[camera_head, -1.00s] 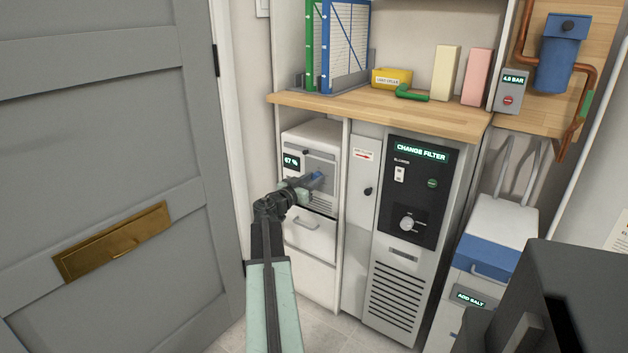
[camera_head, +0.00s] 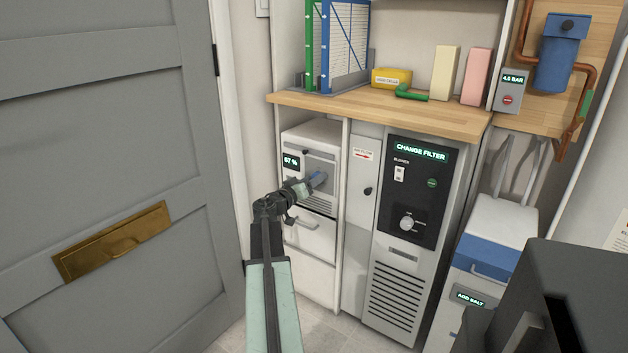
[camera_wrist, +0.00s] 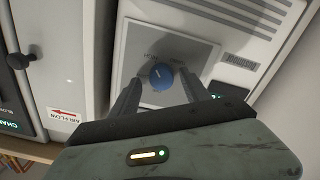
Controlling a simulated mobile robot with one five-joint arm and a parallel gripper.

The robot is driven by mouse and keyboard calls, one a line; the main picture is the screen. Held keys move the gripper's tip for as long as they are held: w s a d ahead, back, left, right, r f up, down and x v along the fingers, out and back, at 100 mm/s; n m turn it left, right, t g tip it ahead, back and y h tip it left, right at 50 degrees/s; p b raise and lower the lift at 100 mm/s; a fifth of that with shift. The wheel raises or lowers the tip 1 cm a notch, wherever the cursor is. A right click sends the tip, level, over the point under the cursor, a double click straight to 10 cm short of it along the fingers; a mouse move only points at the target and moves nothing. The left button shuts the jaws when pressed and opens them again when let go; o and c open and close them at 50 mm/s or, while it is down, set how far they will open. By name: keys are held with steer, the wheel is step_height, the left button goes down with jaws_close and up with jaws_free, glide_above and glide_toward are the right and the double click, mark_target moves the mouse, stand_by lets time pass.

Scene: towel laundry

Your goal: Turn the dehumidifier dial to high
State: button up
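The dehumidifier (camera_head: 312,135) is a white unit under the wooden shelf, with a "67 %" display and a grey square panel. Its round blue dial (camera_head: 318,179) is on that panel, partly hidden by my gripper. My gripper (camera_wrist: 163,76) is open, with one finger on each side of the dial. A narrow gap seems to show on both sides, but contact is hard to judge.
A grey door (camera_head: 110,220) is close on the left. The wooden shelf (camera_head: 370,112) overhangs the units.

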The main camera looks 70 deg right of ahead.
steer(key=v, duration=0.8)
steer(key=shift+d, duration=0.1)
